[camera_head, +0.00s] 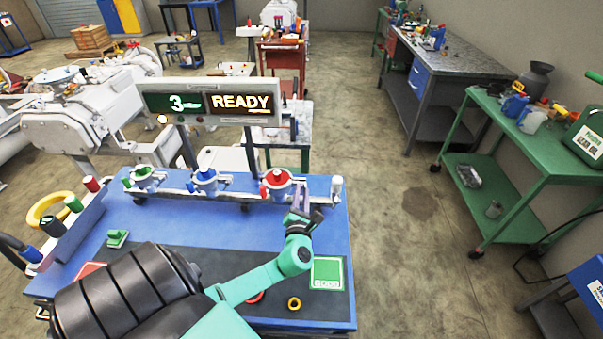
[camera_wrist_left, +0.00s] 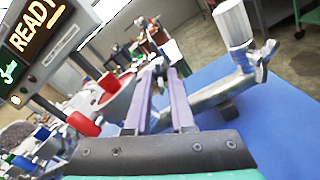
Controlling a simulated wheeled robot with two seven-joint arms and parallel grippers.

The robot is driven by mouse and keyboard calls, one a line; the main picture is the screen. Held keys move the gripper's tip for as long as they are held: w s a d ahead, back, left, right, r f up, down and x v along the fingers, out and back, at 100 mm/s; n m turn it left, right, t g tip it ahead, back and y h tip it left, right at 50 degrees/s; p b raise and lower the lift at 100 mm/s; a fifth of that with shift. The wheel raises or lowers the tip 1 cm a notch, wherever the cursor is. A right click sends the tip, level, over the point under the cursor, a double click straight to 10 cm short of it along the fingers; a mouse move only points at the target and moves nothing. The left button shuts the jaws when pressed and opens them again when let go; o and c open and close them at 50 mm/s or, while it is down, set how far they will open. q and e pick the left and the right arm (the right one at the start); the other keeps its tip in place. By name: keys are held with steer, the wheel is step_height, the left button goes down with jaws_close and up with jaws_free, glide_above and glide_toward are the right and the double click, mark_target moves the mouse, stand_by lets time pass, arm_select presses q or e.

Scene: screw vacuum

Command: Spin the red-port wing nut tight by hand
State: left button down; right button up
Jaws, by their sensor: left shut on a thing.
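The red port (camera_head: 277,181) is the right-hand of three colour-marked ports on a metal rail across the blue table. It also shows in the wrist view as a metal bowl shape with red parts (camera_wrist_left: 84,124). My left gripper (camera_head: 299,196) is just to the right of and in front of the red port. In the wrist view its two purple-grey fingers (camera_wrist_left: 161,72) close in on a small metal piece beside the port, seemingly the red-port wing nut, mostly hidden between the tips. My right gripper is not in view.
The blue port (camera_head: 204,178) and green port (camera_head: 143,177) stand left along the rail. A white-capped post (camera_head: 337,186) is close on the right. A display (camera_head: 208,103) reading "3" and "READY" stands behind. A yellow ring (camera_head: 294,304) and green card (camera_head: 327,272) lie in front.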

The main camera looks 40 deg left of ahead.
arm_select(q)
steer(key=c, duration=1)
jaws_free()
steer(key=b+v, duration=0.2)
steer(key=v, duration=1.2)
steer(key=shift+s+d, duration=0.2)
steer(key=shift+d, duration=0.05)
steer(key=shift+f, duration=0.15)
